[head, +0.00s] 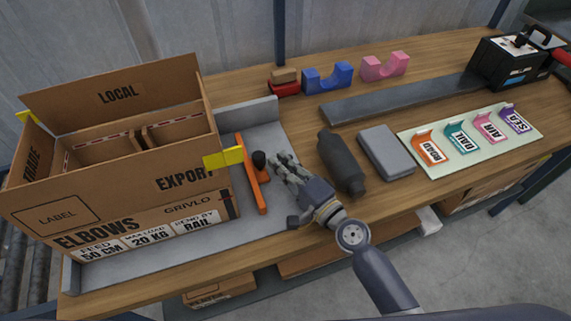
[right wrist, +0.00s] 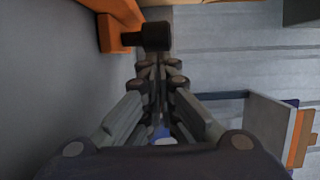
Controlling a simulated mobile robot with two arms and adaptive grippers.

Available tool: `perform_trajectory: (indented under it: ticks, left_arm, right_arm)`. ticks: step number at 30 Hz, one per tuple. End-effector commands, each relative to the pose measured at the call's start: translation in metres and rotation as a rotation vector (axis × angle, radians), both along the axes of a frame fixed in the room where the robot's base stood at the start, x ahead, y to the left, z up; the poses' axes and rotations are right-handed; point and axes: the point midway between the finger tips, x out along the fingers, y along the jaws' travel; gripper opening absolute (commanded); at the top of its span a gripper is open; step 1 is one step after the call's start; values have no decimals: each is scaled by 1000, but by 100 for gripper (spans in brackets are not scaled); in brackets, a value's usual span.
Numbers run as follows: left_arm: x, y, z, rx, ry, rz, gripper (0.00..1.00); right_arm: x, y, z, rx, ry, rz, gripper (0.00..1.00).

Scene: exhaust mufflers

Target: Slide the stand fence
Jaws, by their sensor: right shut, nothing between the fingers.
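The stand fence is an orange bar (head: 251,178) with a black knob (head: 259,160) on its right side. It sits across the grey stand (head: 240,226), to the right of the large cardboard box. In the right wrist view the orange fence (right wrist: 112,32) is at the top left and its black knob (right wrist: 155,36) is just beyond my fingertips. My right gripper (head: 274,158) is shut and empty, with its tips close to the right of the knob. I cannot tell if they touch it. My left gripper is not in view.
The open cardboard box (head: 150,165) fills the stand's left part, with a yellow tab (head: 223,158) near the fence. A dark muffler (head: 340,162) and a grey block (head: 386,152) lie right of my gripper. Colored label holders (head: 472,142) and blue and pink cradles (head: 327,78) stand farther off.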

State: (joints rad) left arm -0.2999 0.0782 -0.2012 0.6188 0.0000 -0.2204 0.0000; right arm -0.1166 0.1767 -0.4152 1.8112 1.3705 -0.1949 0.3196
Motion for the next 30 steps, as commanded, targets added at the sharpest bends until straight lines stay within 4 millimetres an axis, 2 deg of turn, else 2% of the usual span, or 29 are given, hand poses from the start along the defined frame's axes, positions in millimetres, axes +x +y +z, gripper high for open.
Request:
perform_trajectory:
  ticks: [6,12,15,30]
  left_arm:
    - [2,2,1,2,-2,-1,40]
    - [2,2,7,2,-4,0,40]
    - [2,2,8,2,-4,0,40]
    - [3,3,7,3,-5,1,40]
  right_arm:
    - [-1,3,0,1,1,0,0]
    - [-10,31,1,2,3,2,0]
    - [-13,38,1,1,1,1,0]
    - [-13,38,1,1,-1,1,0]
